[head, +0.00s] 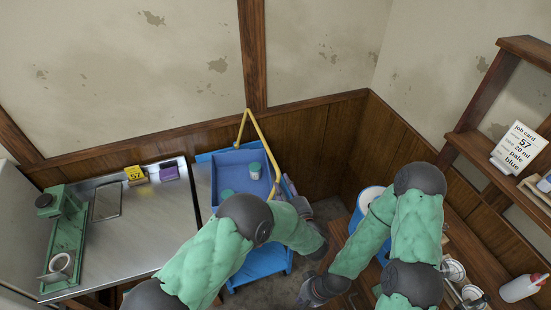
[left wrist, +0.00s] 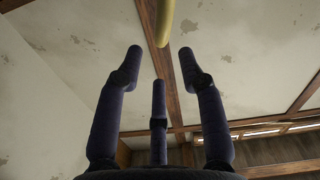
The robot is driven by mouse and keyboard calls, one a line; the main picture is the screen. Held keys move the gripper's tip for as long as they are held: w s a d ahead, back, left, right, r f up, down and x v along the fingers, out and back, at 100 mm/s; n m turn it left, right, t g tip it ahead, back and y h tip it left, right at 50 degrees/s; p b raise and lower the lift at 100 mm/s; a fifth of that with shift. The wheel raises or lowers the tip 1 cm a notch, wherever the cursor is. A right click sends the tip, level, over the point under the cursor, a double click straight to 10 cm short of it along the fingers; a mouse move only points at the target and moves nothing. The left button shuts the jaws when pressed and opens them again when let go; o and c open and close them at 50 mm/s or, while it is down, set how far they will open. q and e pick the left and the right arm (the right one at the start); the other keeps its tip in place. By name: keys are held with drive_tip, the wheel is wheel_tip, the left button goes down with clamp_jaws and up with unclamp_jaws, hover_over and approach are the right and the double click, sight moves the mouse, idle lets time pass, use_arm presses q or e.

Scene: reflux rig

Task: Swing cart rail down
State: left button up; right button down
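The yellow cart rail (head: 262,137) stands raised above the blue cart (head: 232,158). Its bar slopes from a high corner at the back down toward the cart's right side. My left gripper (head: 288,185) is at the cart's right side, close to the lower end of the rail. In the left wrist view its fingers (left wrist: 150,75) are spread and empty, and part of the rail (left wrist: 163,22) shows beyond the fingertips. My right gripper (head: 308,295) is low, right of the cart; its fingers are too small and dark to read.
Green cups (head: 253,170) stand in the cart's top tray. A steel bench (head: 150,225) with a green stand (head: 65,240) is at left. A wooden bench (head: 463,240) with a blue-and-white container (head: 368,197) is at right. The wall is close behind the cart.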

sight(276, 164)
use_arm(q)
drive_tip(key=x, duration=0.9)
drive_tip(key=shift+w+a+f, duration=0.1)
drive_tip(key=shift+w+f, duration=0.05)
drive_tip(key=shift+w, duration=0.1)
clamp_jaws()
